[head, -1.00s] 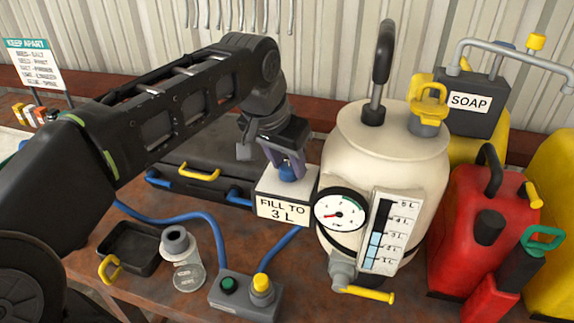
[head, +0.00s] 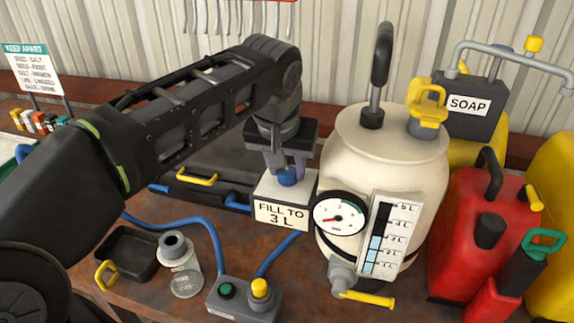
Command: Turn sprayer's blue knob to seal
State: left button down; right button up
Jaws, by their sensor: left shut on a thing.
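The sprayer (head: 383,165) is a cream tank with a black pump handle, a round gauge, a level scale and a yellow valve lever low at its front. The blue knob (head: 288,179) sits on top of a white box (head: 284,213) labelled "FILL TO 3 L", beside the tank's left side. My left gripper (head: 287,172) points down from above and is shut on the blue knob, its fingers on either side. The fingers partly cover the knob. My right gripper is not in view.
A control box (head: 243,298) with green and yellow buttons stands in front, with a blue hose. A black case (head: 215,178) lies behind. Red can (head: 482,230) and soap container (head: 468,104) crowd the right.

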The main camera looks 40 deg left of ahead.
pick_arm(q)
jog(key=c, duration=0.9)
grip_release()
jog(key=shift+c, duration=0.2)
jog(key=shift+r, duration=0.1)
jog(key=p+v, duration=0.1)
jog(key=v, duration=0.6)
jog(key=shift+r, duration=0.25)
jog(key=shift+s, duration=0.15)
